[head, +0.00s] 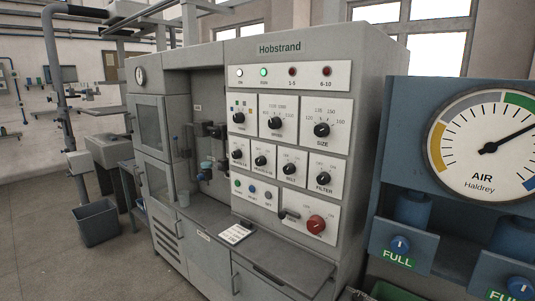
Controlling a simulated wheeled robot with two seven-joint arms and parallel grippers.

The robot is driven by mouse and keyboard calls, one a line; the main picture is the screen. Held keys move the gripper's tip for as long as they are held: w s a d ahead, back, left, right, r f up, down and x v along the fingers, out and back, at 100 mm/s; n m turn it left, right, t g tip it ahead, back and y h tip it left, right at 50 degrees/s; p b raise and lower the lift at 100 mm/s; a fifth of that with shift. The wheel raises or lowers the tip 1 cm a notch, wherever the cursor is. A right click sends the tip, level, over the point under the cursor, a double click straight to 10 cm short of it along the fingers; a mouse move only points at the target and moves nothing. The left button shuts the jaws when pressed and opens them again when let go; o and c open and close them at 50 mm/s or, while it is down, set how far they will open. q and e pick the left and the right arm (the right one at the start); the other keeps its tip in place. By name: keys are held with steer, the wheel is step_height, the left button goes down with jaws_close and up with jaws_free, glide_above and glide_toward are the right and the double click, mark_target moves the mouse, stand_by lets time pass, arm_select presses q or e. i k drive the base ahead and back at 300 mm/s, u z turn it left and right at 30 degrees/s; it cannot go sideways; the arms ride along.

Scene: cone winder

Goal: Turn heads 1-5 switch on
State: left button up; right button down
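The grey Hobstrand machine (300,50) stands in the middle with a white control panel on its right part. On the top strip, a dark red lamp (291,71) sits above the label 1-5, and a similar dark red lamp (326,72) sits above 6-10. Both look unlit. Several black knobs sit below, including the SIZE knob (321,130) and FILTER knob (323,178). A red knob (316,223) and a dark handle (289,214) are at the bottom. I cannot tell which control is the heads 1-5 switch; small labels are unreadable. Neither gripper is in view.
A grey ledge (290,262) juts out below the panel, with a small white keypad-like item (236,234) on it. A blue unit with an AIR gauge (482,150) stands close at the right. A bin (96,223) is on the left floor, with open floor nearby.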

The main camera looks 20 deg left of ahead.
mark_target(237, 154)
steer(key=u, duration=0.15)
steer(key=i, duration=1.15)
steer(key=u, duration=0.65)
